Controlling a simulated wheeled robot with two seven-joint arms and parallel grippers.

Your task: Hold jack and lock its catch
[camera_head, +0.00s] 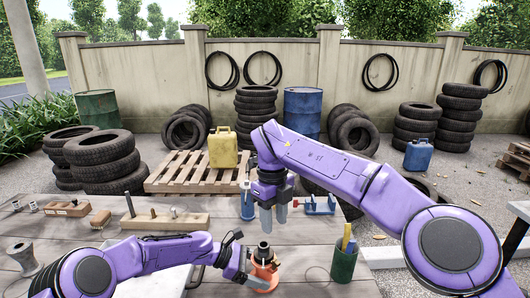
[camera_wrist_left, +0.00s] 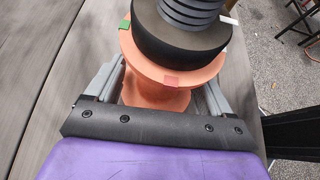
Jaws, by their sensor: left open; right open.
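The orange jack (camera_head: 265,273) stands on the wooden table at the lower middle, with a dark top. In the left wrist view its orange body and flange (camera_wrist_left: 150,69) show, with a green and a pink mark on the rim, below a black ring (camera_wrist_left: 178,40) and a grey ribbed column (camera_wrist_left: 190,10). My left gripper (camera_head: 255,278) is open, its fingers on either side of the orange body (camera_wrist_left: 160,95); contact cannot be told. My right gripper (camera_head: 274,218) is open, pointing down above and behind the jack. I cannot make out which part is the catch.
A green cup (camera_head: 344,265) with tools stands right of the jack. Blue clamps (camera_head: 318,208) sit at the table's back edge. A wooden block with pegs (camera_head: 170,222) and a grey spool (camera_head: 22,258) lie to the left. Tyres and a pallet stand beyond the table.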

